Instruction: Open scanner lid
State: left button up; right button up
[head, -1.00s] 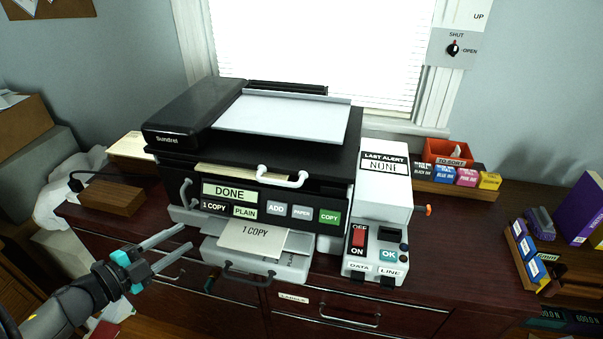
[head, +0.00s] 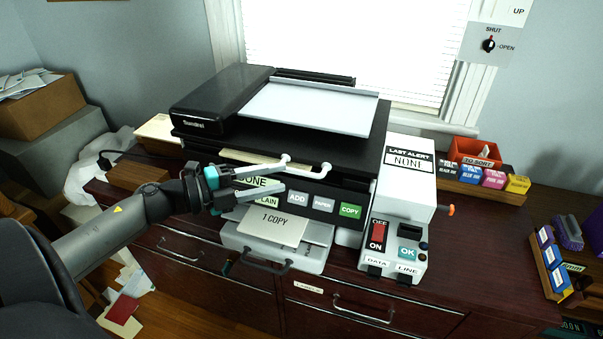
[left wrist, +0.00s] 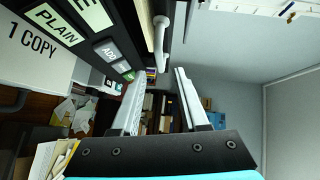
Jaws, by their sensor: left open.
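The printer's black top with its pale scanner panel (head: 310,107) lies flat and looks shut. A white bar handle (head: 307,171) sticks out at the front edge, above the button panel. My left gripper (head: 285,174) is open and empty in front of the printer. Its fingertips are close to the handle's left end; I cannot tell whether they touch. In the left wrist view the handle (left wrist: 160,38) shows just beyond the open fingers (left wrist: 160,78). The fingers hide part of the DONE display. My right gripper is out of view.
A paper marked 1 COPY (head: 273,225) lies on the output tray below. A white box with a red switch (head: 378,235) stands to the right. An orange bin (head: 474,152) and ink boxes are at the back right. Free desktop (head: 490,250) lies at the right.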

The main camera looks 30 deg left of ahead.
aim_at(299, 174)
pick_arm(q)
jog(key=shift+x, duration=3.35)
jog(key=shift+s, duration=0.1)
grip_shut()
